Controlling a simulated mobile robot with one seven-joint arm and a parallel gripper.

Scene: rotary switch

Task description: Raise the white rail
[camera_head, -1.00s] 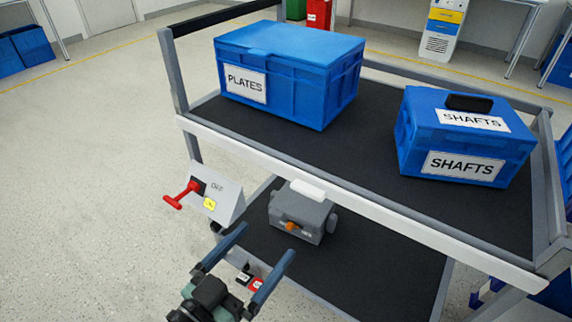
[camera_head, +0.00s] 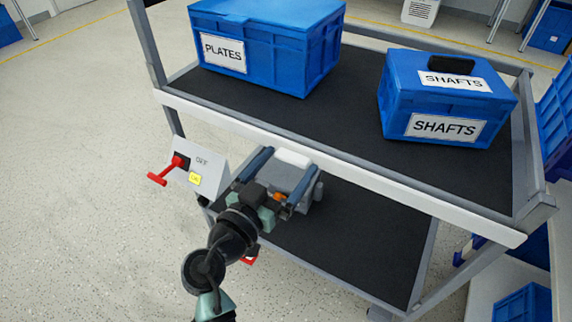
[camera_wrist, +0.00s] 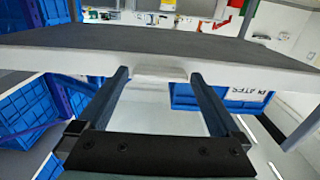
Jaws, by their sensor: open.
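The white rail (camera_head: 400,185) runs along the front edge of the cart's upper shelf, slanting down to the right in the head view. In the wrist view the rail (camera_wrist: 60,62) crosses the whole picture. My gripper (camera_head: 290,162) is open and empty, with its two fingers reaching toward the rail. In the wrist view the fingertips (camera_wrist: 161,74) overlap the rail's lower edge, with a pale tab (camera_wrist: 160,73) between them. I cannot tell whether they touch it.
A blue PLATES bin (camera_head: 265,45) and a blue SHAFTS bin (camera_head: 445,95) stand on the upper shelf. Below are a grey box (camera_head: 315,190), partly hidden by my gripper, and a grey switch panel (camera_head: 208,160) with a red handle (camera_head: 165,172). Floor at left is clear.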

